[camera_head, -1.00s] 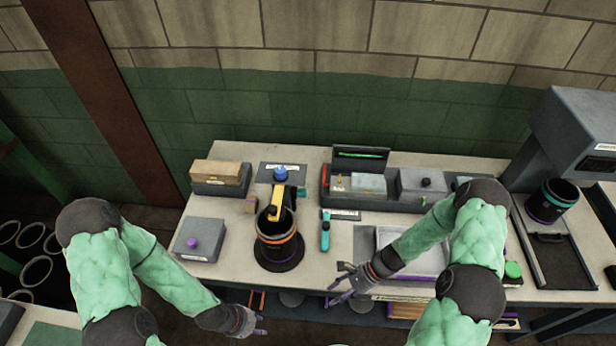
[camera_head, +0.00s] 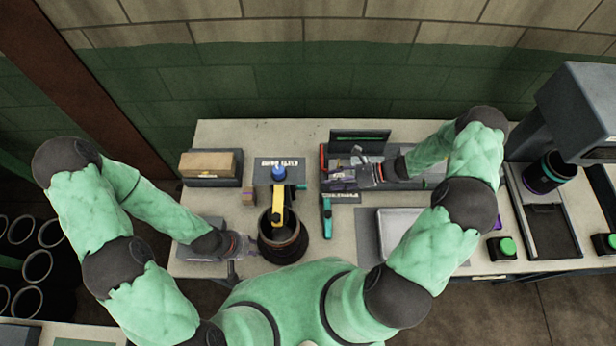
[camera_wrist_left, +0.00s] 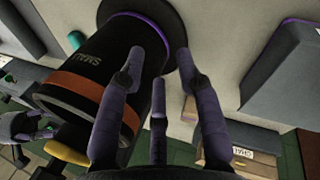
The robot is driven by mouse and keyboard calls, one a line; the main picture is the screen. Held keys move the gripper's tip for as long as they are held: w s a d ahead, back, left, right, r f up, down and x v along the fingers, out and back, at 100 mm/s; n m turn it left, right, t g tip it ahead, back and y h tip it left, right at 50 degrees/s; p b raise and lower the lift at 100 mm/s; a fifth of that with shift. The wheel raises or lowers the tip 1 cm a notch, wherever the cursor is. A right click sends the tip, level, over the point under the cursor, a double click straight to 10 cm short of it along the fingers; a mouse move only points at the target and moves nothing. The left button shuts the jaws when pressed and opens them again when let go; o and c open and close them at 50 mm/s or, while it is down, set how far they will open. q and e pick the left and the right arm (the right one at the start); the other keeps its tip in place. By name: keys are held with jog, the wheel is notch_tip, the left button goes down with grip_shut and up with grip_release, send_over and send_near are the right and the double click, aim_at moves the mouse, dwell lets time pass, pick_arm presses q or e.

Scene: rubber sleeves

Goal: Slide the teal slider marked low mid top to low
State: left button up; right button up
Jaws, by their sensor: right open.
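I cannot read low, mid or top marks anywhere. A small teal piece (camera_head: 301,187) shows beside the post with the yellow arm (camera_head: 279,208), and a teal hand tool (camera_head: 327,208) lies to its right; I cannot tell whether either is the slider. My right gripper (camera_head: 363,172) is open over the grey console (camera_head: 345,183) at the back, its fingers blurred among the parts there.
A tan block sits in a grey holder (camera_head: 210,167) at the back left. A grey tray (camera_head: 397,228) lies at front right, partly behind my right arm. A green button (camera_head: 507,246) and a black cup (camera_head: 555,172) are further right. Some tabletop (camera_head: 230,133) is bare at the back left.

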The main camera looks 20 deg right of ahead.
aim_at(299, 186)
jog(key=p+x, duration=0.1)
jog(key=x, duration=0.8)
jog(key=shift+a, duration=0.15)
jog(key=shift+f, duration=0.1)
grip_shut()
jog(key=shift+w, duration=0.1)
